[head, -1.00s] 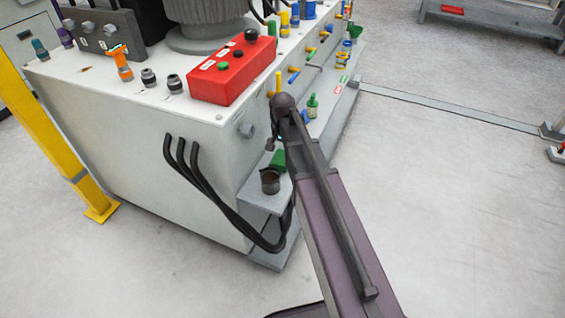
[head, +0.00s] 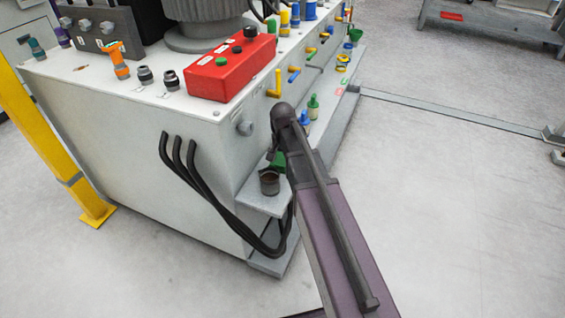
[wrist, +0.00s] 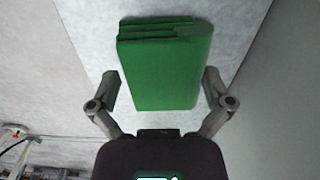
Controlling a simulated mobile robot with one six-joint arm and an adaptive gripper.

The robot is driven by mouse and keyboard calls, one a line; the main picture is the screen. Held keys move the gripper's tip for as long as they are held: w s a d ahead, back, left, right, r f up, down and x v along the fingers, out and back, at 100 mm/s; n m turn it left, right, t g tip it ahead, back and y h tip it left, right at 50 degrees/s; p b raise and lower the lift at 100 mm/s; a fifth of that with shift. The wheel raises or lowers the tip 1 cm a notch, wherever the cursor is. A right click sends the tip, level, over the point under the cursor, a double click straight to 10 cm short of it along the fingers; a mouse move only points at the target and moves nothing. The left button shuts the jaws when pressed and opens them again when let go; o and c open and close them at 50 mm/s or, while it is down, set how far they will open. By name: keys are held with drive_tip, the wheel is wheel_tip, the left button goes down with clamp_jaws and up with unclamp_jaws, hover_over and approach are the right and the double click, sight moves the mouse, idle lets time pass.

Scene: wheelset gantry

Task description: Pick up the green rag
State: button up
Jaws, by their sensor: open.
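The green rag (wrist: 160,72) is a folded, layered block in the wrist view, lying on a pale grey surface. My gripper (wrist: 161,82) is open, with one finger on each side of the rag's near part. The fingers look apart from the cloth, and I cannot tell their height above it. In the head view only a small part of the green rag (head: 279,160) shows on the machine's low ledge. My arm hides much of it and most of the gripper there.
Black hoses (head: 200,192) loop beside the ledge's near end. A red button box (head: 232,70) sits on top.

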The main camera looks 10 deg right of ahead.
sight(283, 158)
drive_tip(key=c, duration=0.8)
wheel_tip(283, 158, up, 10)
drive_tip(key=p, duration=1)
idle(0.7)
drive_tip(key=shift+o, duration=1.1)
drive_tip(key=shift+c, duration=1.1)
